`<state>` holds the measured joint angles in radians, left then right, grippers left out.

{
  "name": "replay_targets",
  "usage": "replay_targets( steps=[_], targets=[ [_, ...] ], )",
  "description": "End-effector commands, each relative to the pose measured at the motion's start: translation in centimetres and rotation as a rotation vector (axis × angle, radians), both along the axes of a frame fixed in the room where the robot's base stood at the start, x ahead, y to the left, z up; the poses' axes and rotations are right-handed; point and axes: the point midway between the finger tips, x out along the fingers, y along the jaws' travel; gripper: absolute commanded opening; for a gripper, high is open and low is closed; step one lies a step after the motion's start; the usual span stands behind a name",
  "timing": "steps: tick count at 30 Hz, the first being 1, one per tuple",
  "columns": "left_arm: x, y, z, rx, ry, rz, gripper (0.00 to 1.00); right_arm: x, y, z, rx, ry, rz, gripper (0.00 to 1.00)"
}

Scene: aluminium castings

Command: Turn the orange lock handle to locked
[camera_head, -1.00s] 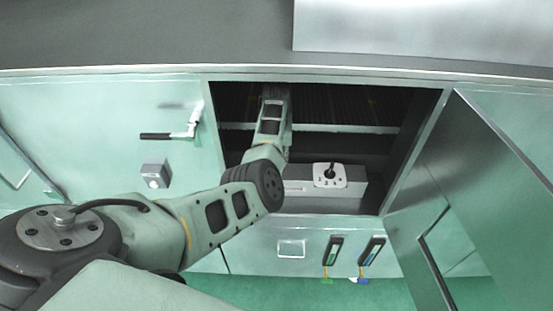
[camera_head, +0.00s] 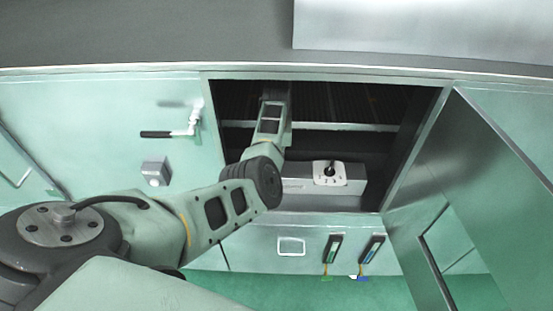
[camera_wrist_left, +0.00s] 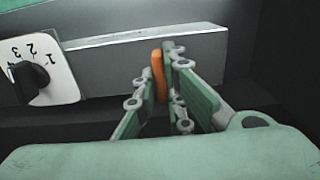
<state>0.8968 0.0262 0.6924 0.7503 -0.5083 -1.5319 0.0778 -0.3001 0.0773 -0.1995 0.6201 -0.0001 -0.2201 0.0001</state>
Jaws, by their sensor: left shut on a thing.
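The orange lock handle (camera_wrist_left: 158,75) shows upright in the left wrist view, against the front of a grey metal box (camera_wrist_left: 110,65). My left gripper (camera_wrist_left: 164,85) has its fingers closed on the handle, one finger on each side. In the head view my left arm reaches into the dark opening, and its wrist and forearm hide the gripper and the orange handle. The grey box (camera_head: 300,186) shows there beside my arm. My right gripper is in neither view.
A white dial plate with a black knob (camera_head: 329,173) sits on the box, also seen in the left wrist view (camera_wrist_left: 35,75). An open door (camera_head: 465,190) stands at the right of the opening. A black-gripped lever (camera_head: 157,135) is on the left panel.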

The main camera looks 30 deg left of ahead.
Motion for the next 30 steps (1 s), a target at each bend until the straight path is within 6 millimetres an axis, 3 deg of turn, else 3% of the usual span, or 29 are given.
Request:
replay_targets(
  steps=[11,30],
  targets=[
    [-0.02,0.07,0.05,0.002,0.001,-0.107,0.0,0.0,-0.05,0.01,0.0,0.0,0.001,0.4],
    [-0.03,0.11,0.05,0.001,0.001,-0.68,0.0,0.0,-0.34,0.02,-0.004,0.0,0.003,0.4]
  ],
)
